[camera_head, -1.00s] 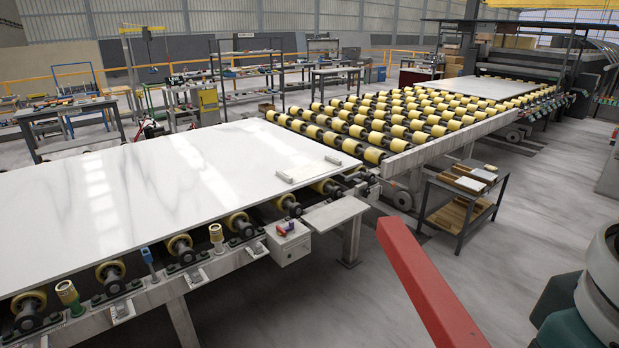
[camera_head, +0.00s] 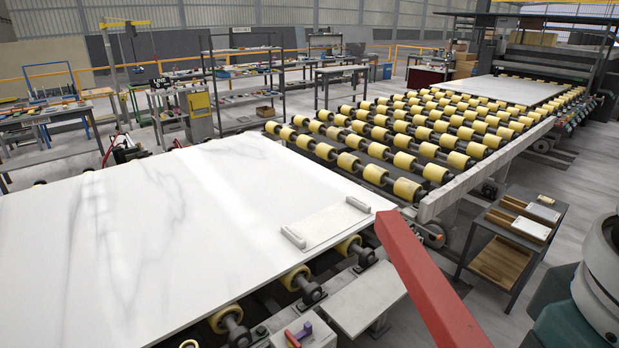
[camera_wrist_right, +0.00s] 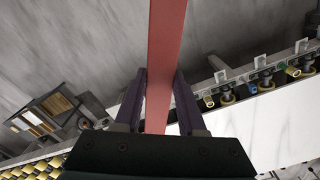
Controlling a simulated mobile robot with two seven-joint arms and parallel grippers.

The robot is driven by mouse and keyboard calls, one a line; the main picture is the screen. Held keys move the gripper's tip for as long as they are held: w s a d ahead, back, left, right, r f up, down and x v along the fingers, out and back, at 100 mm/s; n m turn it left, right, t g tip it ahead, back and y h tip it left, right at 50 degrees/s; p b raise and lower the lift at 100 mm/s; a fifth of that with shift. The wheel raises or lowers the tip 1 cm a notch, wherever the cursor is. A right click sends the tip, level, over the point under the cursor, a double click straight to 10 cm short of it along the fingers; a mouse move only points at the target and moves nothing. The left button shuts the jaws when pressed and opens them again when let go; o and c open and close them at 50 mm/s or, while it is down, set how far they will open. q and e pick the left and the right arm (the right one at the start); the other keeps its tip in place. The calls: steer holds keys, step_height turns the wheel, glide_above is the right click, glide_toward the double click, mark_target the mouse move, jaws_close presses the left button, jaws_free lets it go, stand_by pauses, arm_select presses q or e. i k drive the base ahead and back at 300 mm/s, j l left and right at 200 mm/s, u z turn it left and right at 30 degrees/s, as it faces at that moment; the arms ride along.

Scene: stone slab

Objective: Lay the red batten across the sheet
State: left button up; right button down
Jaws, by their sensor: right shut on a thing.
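The red batten (camera_head: 425,285) runs from the lower right of the head view toward the sheet, and its far end appears just beside the sheet's right corner. I cannot tell whether it touches. The sheet (camera_head: 120,240) is a large white, grey-veined slab lying flat on rollers at the left; it also shows in the right wrist view (camera_wrist_right: 275,130). My right gripper (camera_wrist_right: 160,80) is shut on the batten (camera_wrist_right: 166,50), its dark fingers on either side of it. My left gripper is not in view.
Two pale bars (camera_head: 293,237) flank a light rectangle on the sheet's near right corner. A roller conveyor (camera_head: 420,130) with yellow rollers lies beyond. A dark cart (camera_head: 510,240) with trays stands at the right. A small grey shelf (camera_head: 365,298) juts out below the sheet's edge.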

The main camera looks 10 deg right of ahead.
mark_target(328, 222)
steer(key=i, duration=0.75)
steer(key=i+z, duration=0.15)
steer(key=i, duration=0.55)
steer(key=i+j, duration=0.2)
steer(key=i, duration=0.55)
steer(key=i+j+z, duration=0.1)
steer(key=i+z, duration=0.35)
steer(key=i+j+z, duration=0.2)
steer(key=z, duration=0.25)
steer(key=i+j+z, duration=0.65)
steer(key=z, duration=0.25)
steer(key=i+j+z, duration=0.1)
steer(key=j+z, duration=0.35)
steer(key=j, duration=0.15)
steer(key=j+z, duration=0.15)
steer(key=j, duration=0.2)
steer(key=i+j+z, duration=0.1)
steer(key=j, duration=0.3)
